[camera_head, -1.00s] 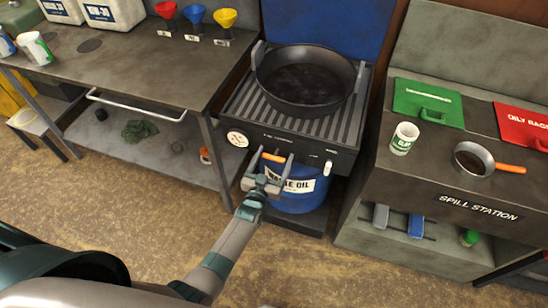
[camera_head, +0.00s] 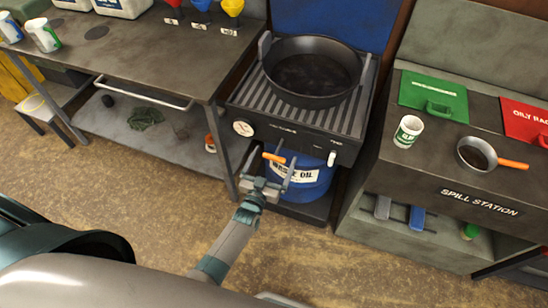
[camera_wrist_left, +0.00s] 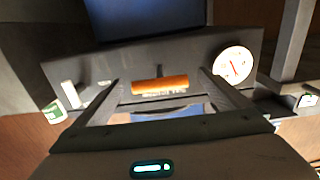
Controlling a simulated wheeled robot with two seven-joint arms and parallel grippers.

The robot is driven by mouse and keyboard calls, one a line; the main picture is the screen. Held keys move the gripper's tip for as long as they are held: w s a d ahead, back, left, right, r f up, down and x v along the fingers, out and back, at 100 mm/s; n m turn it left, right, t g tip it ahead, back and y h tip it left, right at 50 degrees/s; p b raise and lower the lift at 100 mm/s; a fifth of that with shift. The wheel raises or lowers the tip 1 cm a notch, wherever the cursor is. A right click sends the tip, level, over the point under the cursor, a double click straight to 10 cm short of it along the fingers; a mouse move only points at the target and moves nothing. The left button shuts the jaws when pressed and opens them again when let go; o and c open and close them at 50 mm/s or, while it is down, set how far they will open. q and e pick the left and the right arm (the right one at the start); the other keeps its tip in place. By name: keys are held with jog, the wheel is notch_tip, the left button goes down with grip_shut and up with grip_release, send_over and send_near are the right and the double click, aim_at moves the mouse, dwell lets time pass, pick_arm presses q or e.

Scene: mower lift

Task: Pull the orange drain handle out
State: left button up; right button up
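The orange drain handle (camera_head: 274,158) is a short bar at the front of the dark drain station (camera_head: 290,137), below its panel. My left gripper (camera_head: 273,163) has one finger at each end of the bar. In the left wrist view the orange handle (camera_wrist_left: 160,84) lies crosswise between the fingers, with a short stem behind it. Narrow gaps seem to show at its ends, so finger contact is not clear there, but the handle moves with the gripper. My right gripper is not in view.
A blue waste oil drum (camera_head: 305,178) stands below the panel. A black pan (camera_head: 312,72) sits on the ribbed top. A white gauge (camera_head: 243,129) and a white knob (camera_head: 331,159) flank the handle. The spill station (camera_head: 480,200) stands at right; floor in front is open.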

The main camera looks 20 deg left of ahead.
pick_arm(q)
jog(key=s+b, duration=0.3)
jog(key=s, duration=1.4)
jog(key=shift+s+a+b, duration=0.2)
jog(key=shift+a+b, duration=0.05)
jog(key=shift+b, duration=0.15)
jog(key=shift+f, duration=0.1)
